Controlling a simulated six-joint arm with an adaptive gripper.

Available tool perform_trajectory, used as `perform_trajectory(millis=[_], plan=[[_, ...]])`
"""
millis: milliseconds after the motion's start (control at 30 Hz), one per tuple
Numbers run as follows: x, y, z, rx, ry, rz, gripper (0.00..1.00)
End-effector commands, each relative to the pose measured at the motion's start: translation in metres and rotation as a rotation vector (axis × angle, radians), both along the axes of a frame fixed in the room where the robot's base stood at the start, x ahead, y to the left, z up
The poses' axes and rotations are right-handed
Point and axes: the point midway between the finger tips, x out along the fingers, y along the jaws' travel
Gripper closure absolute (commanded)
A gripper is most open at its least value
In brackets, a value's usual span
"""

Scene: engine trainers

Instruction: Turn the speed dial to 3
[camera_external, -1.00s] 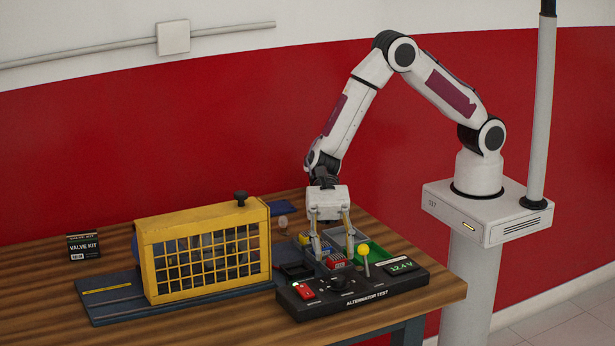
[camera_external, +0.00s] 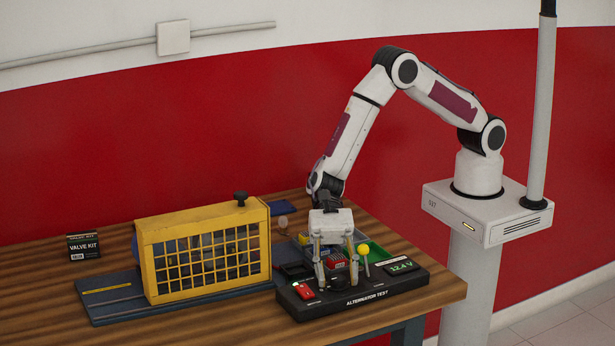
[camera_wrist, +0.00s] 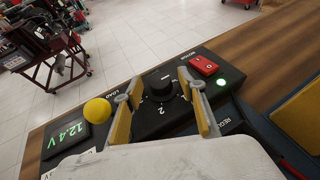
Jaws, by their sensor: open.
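The black speed dial (camera_wrist: 157,86) sits on the black alternator test panel (camera_wrist: 150,126) in the wrist view. A white "2" is printed beside it, and a pale mark shows on its top. My gripper (camera_wrist: 160,81) is open, with one yellow-padded finger on each side of the dial. I cannot tell whether either finger touches it. In the external view my gripper (camera_external: 338,283) points down at the panel (camera_external: 385,291), and the dial is small and dark between the fingers.
A yellow-knobbed lever (camera_wrist: 97,110) and a 12.4 V display (camera_wrist: 67,133) stand on one side of the dial. A red rocker switch (camera_wrist: 204,65) and a green light (camera_wrist: 222,82) are on the other. A yellow caged unit (camera_external: 205,253) stands left of the panel.

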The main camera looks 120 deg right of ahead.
Motion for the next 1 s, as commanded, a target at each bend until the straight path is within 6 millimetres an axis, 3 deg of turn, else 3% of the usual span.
perform_trajectory(millis=[133,267,733,800,1000], plan=[[0.0000,-0.0001,0.0000,0.000,0.000,0.000,0.60],[-0.0001,-0.0001,0.0002,0.000,0.000,0.000,0.88],[-0.0010,0.0018,0.0017,0.004,-0.002,-0.056,0.88],[-0.0013,0.0022,0.0015,0.003,-0.002,-0.078,0.99],[-0.0021,0.0014,0.0009,0.002,0.000,-0.127,0.98]])
